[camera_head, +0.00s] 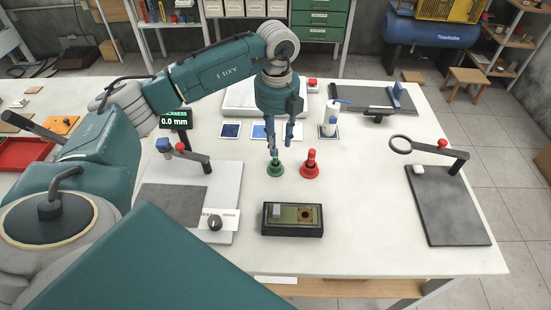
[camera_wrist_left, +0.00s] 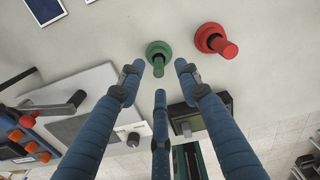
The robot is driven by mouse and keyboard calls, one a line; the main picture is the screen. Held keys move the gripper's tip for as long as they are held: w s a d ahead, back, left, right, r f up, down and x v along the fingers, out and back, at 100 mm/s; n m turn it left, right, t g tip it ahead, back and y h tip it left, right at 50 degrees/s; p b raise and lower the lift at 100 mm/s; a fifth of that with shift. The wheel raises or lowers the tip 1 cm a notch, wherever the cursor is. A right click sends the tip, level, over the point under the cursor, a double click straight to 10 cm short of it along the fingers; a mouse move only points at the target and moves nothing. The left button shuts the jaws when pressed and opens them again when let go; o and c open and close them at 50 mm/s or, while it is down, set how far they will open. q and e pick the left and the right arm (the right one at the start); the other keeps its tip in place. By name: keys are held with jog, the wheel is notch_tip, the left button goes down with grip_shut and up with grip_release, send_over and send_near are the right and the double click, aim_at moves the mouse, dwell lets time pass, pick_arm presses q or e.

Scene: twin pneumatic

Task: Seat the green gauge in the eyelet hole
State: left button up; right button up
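The green gauge (camera_head: 275,168) stands upright on the white table, a flanged plug with a thin stem. It also shows in the left wrist view (camera_wrist_left: 158,52). My left gripper (camera_head: 279,149) is just above and around its top, pointing down. In the left wrist view its blue fingers (camera_wrist_left: 158,76) are spread and empty, the gauge beyond their tips. A black box (camera_head: 292,233) stands nearer the front edge; a brown square with a dark round hole (camera_head: 305,214) lies on its top at the right. I cannot tell whether this is the eyelet hole. My right gripper is out of view.
A red gauge (camera_head: 310,166) stands close right of the green one. A white bottle (camera_head: 330,121) is behind it. The table between box and plate is clear.

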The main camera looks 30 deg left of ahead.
aim_at(275, 160)
pick_arm(q)
jog(key=shift+f, duration=0.4)
jog(key=f+p, duration=0.1)
jog(key=f, duration=0.1)
jog(key=f+p, duration=0.2)
jog(key=f, duration=0.1)
jog(key=shift+s+a, duration=0.1)
jog(key=shift+s, duration=0.1)
jog(key=shift+f, duration=0.3)
grip_shut()
